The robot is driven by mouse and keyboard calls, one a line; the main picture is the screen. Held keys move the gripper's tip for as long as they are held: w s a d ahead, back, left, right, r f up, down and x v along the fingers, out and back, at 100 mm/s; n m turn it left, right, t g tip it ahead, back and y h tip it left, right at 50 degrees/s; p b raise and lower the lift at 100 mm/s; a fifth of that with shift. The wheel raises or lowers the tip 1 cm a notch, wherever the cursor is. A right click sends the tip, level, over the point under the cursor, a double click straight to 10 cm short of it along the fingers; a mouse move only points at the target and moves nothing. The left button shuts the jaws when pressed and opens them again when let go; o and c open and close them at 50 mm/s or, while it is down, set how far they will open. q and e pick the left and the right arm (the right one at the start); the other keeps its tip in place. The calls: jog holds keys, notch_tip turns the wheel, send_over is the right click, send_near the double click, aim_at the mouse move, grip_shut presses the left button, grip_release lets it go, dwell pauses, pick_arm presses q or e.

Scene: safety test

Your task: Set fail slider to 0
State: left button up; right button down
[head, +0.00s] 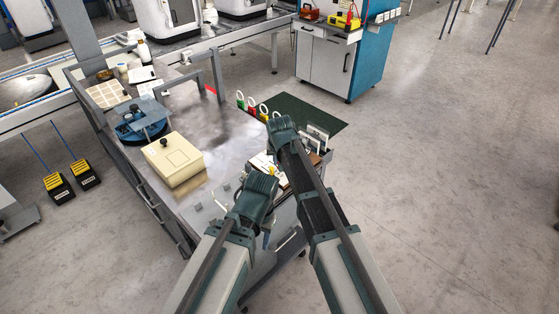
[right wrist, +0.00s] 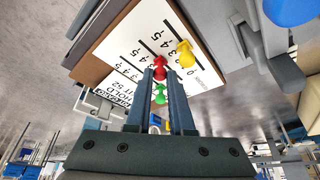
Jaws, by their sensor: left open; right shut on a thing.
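The slider panel (right wrist: 130,45) is a white board with rows of printed numbers, tilted in the right wrist view. It carries a red knob (right wrist: 160,68), a yellow knob (right wrist: 185,53) near a 0, and a green knob (right wrist: 160,93). I cannot read which row is the fail slider. My right gripper (right wrist: 161,72) has its fingertips closed on the sides of the red knob; the green knob shows between the fingers. In the head view my right gripper (head: 284,126) is above the table's right edge. My left gripper (head: 262,180) is open and empty, beside the panel (head: 260,161).
Several ringed coloured tags stand near a dark green mat (head: 318,115). A blue knob (right wrist: 288,10) shows in the right wrist view. Open floor lies right.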

aim_at(269, 159)
jog(key=w+a, duration=0.3)
jog(key=w, duration=0.1)
jog(key=shift+a, duration=0.4)
jog(key=shift+s, duration=0.15)
jog(key=c, duration=0.8)
grip_release()
jog(key=shift+o, duration=0.2)
jog(key=p+v, duration=1.3)
jog(key=v, duration=0.1)
jog(key=shift+f, duration=0.15)
